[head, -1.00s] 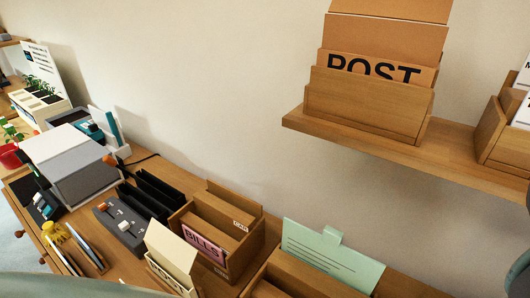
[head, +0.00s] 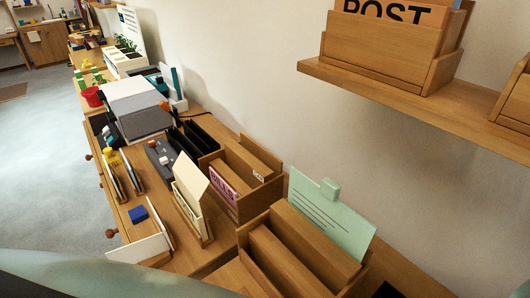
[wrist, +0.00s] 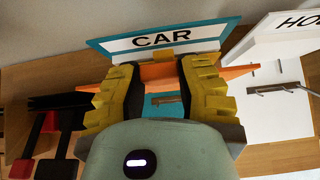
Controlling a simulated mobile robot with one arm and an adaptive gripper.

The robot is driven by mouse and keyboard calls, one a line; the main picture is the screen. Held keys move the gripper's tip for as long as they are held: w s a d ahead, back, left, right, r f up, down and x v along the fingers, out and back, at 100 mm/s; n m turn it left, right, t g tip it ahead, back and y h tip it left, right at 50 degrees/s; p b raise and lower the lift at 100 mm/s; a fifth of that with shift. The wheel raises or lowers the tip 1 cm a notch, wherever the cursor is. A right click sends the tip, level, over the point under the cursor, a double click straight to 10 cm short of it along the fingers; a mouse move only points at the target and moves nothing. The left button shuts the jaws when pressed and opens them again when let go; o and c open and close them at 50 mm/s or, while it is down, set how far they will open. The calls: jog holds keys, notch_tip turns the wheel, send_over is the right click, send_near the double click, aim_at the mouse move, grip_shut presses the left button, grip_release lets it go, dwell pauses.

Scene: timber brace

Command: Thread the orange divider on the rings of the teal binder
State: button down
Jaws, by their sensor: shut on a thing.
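My gripper (wrist: 160,85) is shut on the orange divider (wrist: 158,72) in the wrist view. The divider shows nearly edge-on between the yellow fingers, and its ends stick out to the left and right of them. Beyond it is the teal binder, whose raised panel (wrist: 203,35) carries a white label reading CAR. A grey metal ring fitting (wrist: 166,99) shows on the binder below the divider. The fingers and the gripper body hide much of the binder. I cannot tell whether the divider touches the rings. My gripper is not visible in the head view.
In the wrist view, a white binder (wrist: 290,112) with its own metal fitting lies at the right, and dark and red items (wrist: 48,121) at the left. In the head view, a wooden sorter (head: 265,245), a BILLS box (head: 240,170) and a grey box (head: 130,95) crowd the desk.

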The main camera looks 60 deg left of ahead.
jog(key=shift+f+b, duration=0.1)
jog(key=shift+b, duration=0.2)
notch_tip(320, 180, down, 9)
jog(key=b, duration=0.9)
jog(key=shift+f+b, duration=0.2)
jog(key=shift+b, duration=0.15)
jog(key=shift+f+b, duration=0.2)
jog(key=shift+b, duration=0.65)
dwell(0.9)
jog(key=shift+w+a+b, duration=0.15)
jog(key=shift+w+b, duration=0.7)
jog(key=shift+w, duration=0.85)
dwell(1.5)
jog(key=shift+g, duration=0.5)
dwell(0.6)
